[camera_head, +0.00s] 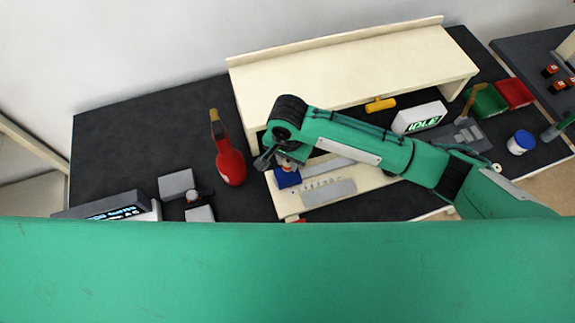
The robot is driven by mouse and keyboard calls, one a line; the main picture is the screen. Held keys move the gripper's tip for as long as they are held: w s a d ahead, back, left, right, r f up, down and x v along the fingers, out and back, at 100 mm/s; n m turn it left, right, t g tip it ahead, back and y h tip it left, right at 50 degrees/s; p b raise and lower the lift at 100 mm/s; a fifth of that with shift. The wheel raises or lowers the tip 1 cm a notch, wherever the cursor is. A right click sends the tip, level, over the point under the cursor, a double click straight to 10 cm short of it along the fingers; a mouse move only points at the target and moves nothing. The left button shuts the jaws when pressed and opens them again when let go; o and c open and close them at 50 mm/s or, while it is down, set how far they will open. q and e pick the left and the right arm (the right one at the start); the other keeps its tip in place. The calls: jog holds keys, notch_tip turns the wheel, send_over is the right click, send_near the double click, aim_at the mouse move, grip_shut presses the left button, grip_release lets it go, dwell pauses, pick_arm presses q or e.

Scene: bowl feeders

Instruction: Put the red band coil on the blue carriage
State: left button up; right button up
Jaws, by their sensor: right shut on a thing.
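The blue carriage (288,179) sits at the left end of the cream fixture's rail. My right gripper (283,160) is directly over it, pointing down, and is shut on a small pale piece with a reddish band (288,169). This looks like the red band coil, mostly hidden by the gripper and wrist. The piece is at or just above the carriage top; I cannot tell whether they touch. My left gripper is not in view.
Grey blocks (176,184) and a display box (110,208) are at the left. A cream shelf (350,70) spans behind my arm. An IDLE sign (419,117), green bin (488,103) and red bin (514,93) are right.

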aim_at(288, 175)
jog(key=shift+f+p, duration=0.35)
jog(key=shift+f, duration=1.95)
jog(key=shift+f, duration=0.1)
jog(key=o, duration=0.9)
jog(key=shift+o, duration=0.2)
notch_tip(288, 175, up, 11)
jog(key=shift+f+b, duration=0.1)
jog(key=shift+b, duration=1.1)
jog(key=shift+r, duration=0.75)
jog(key=shift+f, duration=0.1)
